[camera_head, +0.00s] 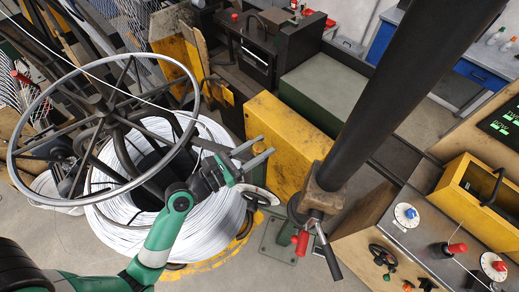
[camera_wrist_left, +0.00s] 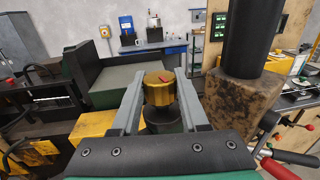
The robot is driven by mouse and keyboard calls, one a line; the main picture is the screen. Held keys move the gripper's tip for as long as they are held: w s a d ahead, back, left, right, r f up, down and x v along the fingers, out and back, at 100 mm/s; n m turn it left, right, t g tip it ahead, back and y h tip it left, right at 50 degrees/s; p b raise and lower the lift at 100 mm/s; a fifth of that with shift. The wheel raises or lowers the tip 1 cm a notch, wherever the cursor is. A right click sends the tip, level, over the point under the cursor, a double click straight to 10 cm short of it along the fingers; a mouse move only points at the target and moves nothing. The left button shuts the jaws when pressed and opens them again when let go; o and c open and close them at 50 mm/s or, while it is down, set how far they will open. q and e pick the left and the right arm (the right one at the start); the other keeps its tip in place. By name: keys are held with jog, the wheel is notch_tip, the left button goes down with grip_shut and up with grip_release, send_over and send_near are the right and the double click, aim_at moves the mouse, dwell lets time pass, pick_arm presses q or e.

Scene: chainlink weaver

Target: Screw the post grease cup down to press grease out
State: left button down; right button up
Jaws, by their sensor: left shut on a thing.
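The grease cup (camera_wrist_left: 158,94) is a gold, faceted cap with a small red mark on its top, above a dark round base (camera_wrist_left: 161,119). In the left wrist view it sits upright between the two grey fingers of my left gripper (camera_wrist_left: 160,86), which is shut on it. In the head view my left gripper (camera_head: 260,149) reaches in over the white wire coil, its fingers pointing right beside the yellow machine housing. The cup is small and hard to make out there. My right gripper is not in view.
A thick black post (camera_head: 381,92) with a brown block (camera_head: 327,188) and a red-handled lever stands right of the gripper. A large spoked wheel (camera_head: 104,130) and white wire coil (camera_head: 120,219) lie left. A control console (camera_head: 420,235) is at lower right.

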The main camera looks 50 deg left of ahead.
pick_arm(q)
jog(key=shift+f+m+h, duration=0.1)
jog(key=shift+m+h, duration=0.8)
jog(key=shift+h, duration=0.5)
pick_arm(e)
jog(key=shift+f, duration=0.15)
pick_arm(q)
jog(key=shift+c, duration=2.1)
grip_release()
